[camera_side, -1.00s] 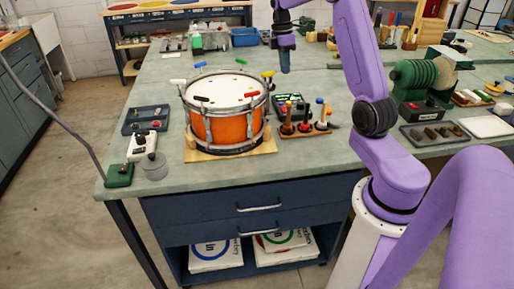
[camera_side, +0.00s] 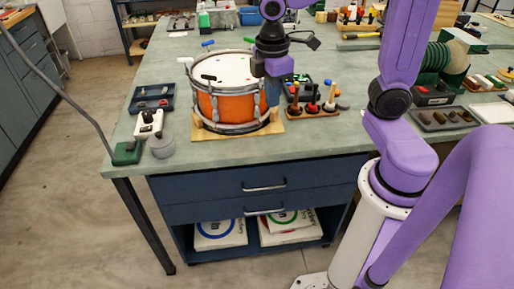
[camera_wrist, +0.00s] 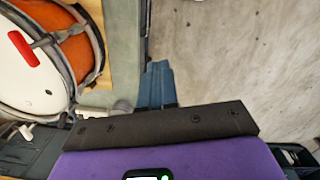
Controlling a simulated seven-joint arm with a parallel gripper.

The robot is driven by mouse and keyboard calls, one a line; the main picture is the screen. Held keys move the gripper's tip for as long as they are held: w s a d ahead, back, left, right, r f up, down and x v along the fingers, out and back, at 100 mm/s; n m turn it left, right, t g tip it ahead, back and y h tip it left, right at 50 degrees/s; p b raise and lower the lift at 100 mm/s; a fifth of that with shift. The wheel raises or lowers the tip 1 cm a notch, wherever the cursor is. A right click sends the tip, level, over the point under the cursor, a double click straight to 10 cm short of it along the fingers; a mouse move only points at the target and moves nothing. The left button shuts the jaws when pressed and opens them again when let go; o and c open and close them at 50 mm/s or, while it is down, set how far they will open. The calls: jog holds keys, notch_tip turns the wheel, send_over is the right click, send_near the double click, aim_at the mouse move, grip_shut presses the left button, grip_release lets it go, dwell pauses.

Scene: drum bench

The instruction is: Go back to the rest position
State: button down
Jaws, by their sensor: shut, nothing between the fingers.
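My gripper (camera_side: 272,94) is shut and empty. It points downward by the right side of the drum and covers part of its rim in the side view. The drum (camera_side: 226,107) has an orange shell, silver hoops and a white head, and stands on a wooden board (camera_side: 205,134). In the wrist view the closed blue fingers (camera_wrist: 158,84) are to the right of the drum (camera_wrist: 79,52), with a visible gap. I cannot tell the fingers' exact height.
A rack of upright tools (camera_side: 313,109) stands right of the drum, near my gripper. A dark tray (camera_side: 152,98), a white device (camera_side: 148,124) and a grey cup (camera_side: 162,146) are on the left. A green spool machine (camera_side: 437,60) stands at the right. The bench front (camera_side: 230,159) is clear.

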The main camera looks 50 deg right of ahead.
jog(key=s+a+f+y, duration=0.1)
jog(key=s+a+f, duration=0.1)
jog(key=s, duration=1.3)
jog(key=shift+a+f, duration=0.15)
jog(key=shift+f, duration=0.3)
